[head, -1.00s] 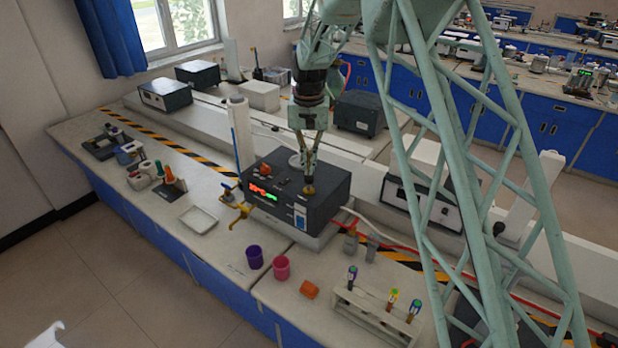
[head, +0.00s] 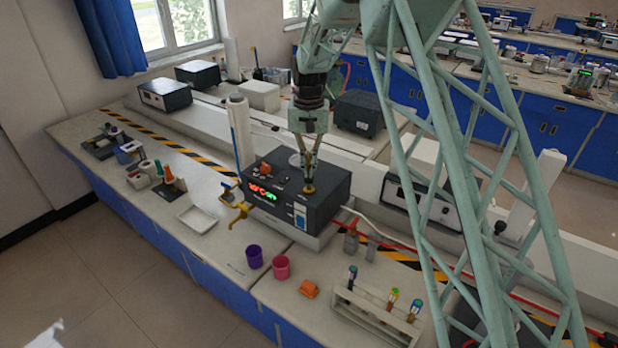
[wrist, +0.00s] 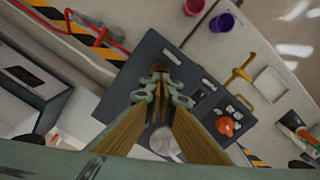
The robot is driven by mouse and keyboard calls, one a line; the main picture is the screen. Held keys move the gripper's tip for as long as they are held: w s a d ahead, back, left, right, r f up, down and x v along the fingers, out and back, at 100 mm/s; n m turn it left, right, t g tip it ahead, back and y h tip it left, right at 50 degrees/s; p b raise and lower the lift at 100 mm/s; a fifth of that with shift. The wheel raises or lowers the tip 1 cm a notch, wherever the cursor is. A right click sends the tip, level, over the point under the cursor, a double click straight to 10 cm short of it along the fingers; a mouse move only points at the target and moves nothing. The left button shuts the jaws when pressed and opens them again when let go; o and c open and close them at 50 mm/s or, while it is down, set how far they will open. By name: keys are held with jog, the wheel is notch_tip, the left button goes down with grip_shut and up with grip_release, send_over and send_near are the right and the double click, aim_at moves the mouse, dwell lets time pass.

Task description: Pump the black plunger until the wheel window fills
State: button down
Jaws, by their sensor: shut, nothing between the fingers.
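A dark instrument box (head: 335,182) stands on the bench with a lit red and green display (head: 262,192) on its front. My gripper (head: 309,188) is shut and empty, pointing down at the box's top near its front right part. In the wrist view my closed fingertips (wrist: 160,72) lie over the dark top of the box (wrist: 140,62). I cannot make out the black plunger; it may be hidden under the fingertips. I cannot tell a wheel window apart on the box. Whether the fingertips touch anything is unclear.
An orange knob (head: 265,169) and a pale round disc (head: 295,160) sit on the box top. A yellow valve (head: 238,213) stands at its left. Purple (head: 254,256) and pink (head: 281,267) cups and a tube rack (head: 375,318) are in front.

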jog(key=shift+f+b, duration=0.6)
jog(key=shift+f, duration=0.7)
jog(key=shift+r, duration=0.15)
jog(key=shift+r+p, duration=0.9)
jog(key=shift+r, duration=1)
jog(key=shift+f+b, duration=1.05)
jog(key=shift+f, duration=1.05)
jog(key=shift+r, duration=0.2)
jog(key=shift+r+p, duration=0.9)
jog(key=shift+r, duration=1)
jog(key=shift+r, duration=0.1)
jog(key=shift+r+p, duration=1.1)
jog(key=shift+r, duration=1.35)
